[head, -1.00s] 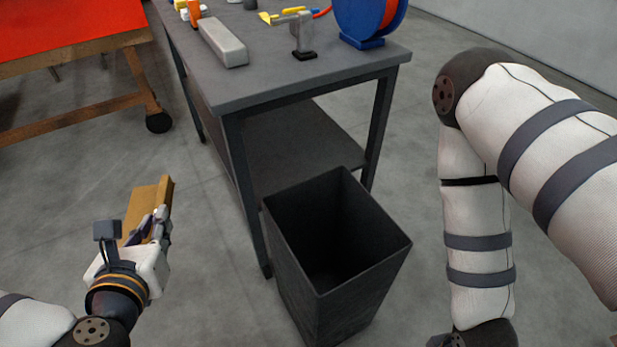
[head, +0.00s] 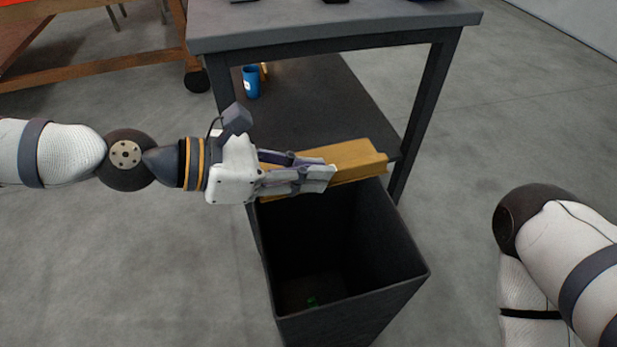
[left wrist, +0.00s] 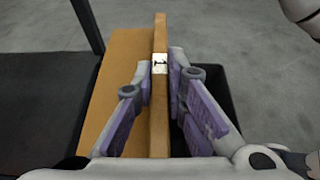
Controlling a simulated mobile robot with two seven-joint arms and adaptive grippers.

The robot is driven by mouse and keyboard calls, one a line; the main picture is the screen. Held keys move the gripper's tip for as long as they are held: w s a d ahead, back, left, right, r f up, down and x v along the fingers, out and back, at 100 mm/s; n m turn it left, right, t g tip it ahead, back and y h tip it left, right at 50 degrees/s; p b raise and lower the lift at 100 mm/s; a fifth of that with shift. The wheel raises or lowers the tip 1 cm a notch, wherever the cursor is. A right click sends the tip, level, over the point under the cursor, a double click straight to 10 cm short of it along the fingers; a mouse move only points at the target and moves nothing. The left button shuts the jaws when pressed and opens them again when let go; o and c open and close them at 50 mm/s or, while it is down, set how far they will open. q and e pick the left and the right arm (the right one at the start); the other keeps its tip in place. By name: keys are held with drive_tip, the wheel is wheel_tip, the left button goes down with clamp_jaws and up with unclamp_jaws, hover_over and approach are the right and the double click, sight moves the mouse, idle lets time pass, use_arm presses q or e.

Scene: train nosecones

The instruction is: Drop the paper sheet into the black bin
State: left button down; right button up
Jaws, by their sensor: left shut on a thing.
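The paper sheet is a tan-brown, angled piece with a raised edge; it shows in the head view (head: 355,157) and in the left wrist view (left wrist: 116,85). My left gripper (head: 318,177) is shut on its upright edge, with one finger on each side in the left wrist view (left wrist: 160,78). A small white label with a dark mark shows between the fingertips. The black bin (head: 362,318) stands open below. The gripper and sheet are over its far rim, in front of the table. The sheet hides part of that rim. My right gripper is out of view.
A grey table (head: 330,26) with a dark lower shelf (head: 320,110) stands just behind the bin. A blue cup (head: 251,82) is on the shelf. A small green thing (head: 312,301) lies inside the bin. A wooden bench (head: 95,48) is at far left.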

use_arm(q)
drive_tip(key=shift+f, duration=0.15)
wheel_tip(320, 180, down, 6)
drive_tip(key=b, duration=0.4)
drive_tip(key=shift+b, duration=0.35)
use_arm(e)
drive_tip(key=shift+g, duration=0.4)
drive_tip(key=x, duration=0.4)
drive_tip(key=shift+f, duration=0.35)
use_arm(q)
drive_tip(key=shift+r, duration=0.2)
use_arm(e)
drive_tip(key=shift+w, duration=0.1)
use_arm(q)
drive_tip(key=c, duration=1.5)
unclamp_jaws()
drive_tip(key=shift+c, duration=0.2)
drive_tip(key=shift+s+a, duration=0.1)
drive_tip(key=v, duration=1.1)
drive_tip(key=shift+a+r, duration=0.15)
drive_tip(key=shift+a, duration=0.25)
